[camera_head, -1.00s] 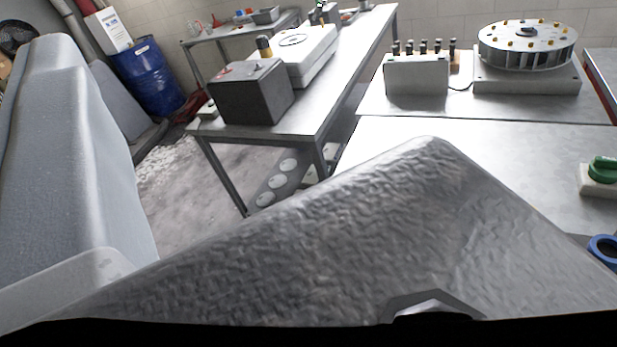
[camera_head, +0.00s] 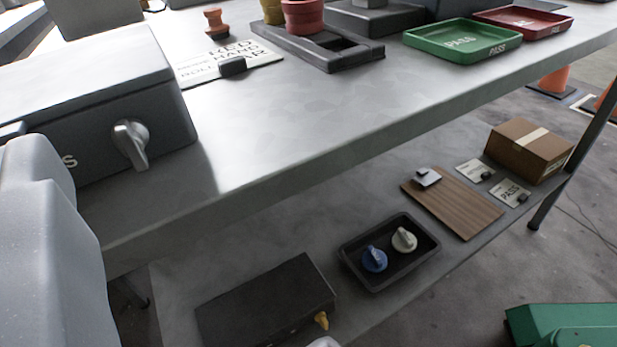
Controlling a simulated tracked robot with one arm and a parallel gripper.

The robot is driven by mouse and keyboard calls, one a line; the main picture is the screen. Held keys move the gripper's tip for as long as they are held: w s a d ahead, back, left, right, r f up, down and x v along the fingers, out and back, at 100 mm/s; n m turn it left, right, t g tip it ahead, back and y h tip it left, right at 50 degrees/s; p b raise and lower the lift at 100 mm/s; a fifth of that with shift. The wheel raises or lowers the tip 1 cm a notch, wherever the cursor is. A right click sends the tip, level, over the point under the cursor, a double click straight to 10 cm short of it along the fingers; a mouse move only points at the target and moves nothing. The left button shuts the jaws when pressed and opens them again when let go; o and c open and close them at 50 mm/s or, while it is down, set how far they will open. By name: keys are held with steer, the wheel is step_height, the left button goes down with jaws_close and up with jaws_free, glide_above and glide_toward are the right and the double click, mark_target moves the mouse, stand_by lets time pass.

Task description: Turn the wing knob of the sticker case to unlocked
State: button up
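A grey case (camera_head: 90,85) with a lid stands at the left end of the upper bench. A silver wing knob (camera_head: 131,143) sits on its front face, with its wing pointing down and slightly right. Only the end of a white label, an "S", shows left of the knob. A pale grey part of my own body covers the lower left of the case and the rest of the label. I cannot read a locked or unlocked mark. My gripper's fingertips do not show.
The bench top (camera_head: 290,135) right of the case is clear near its front edge. A label card (camera_head: 225,62), a dark stand (camera_head: 330,50), a green tray (camera_head: 462,42) and a red tray (camera_head: 522,20) are farther back. A lower shelf holds a black tray (camera_head: 390,270) and a dark box (camera_head: 265,300).

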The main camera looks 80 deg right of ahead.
mark_target(125, 147)
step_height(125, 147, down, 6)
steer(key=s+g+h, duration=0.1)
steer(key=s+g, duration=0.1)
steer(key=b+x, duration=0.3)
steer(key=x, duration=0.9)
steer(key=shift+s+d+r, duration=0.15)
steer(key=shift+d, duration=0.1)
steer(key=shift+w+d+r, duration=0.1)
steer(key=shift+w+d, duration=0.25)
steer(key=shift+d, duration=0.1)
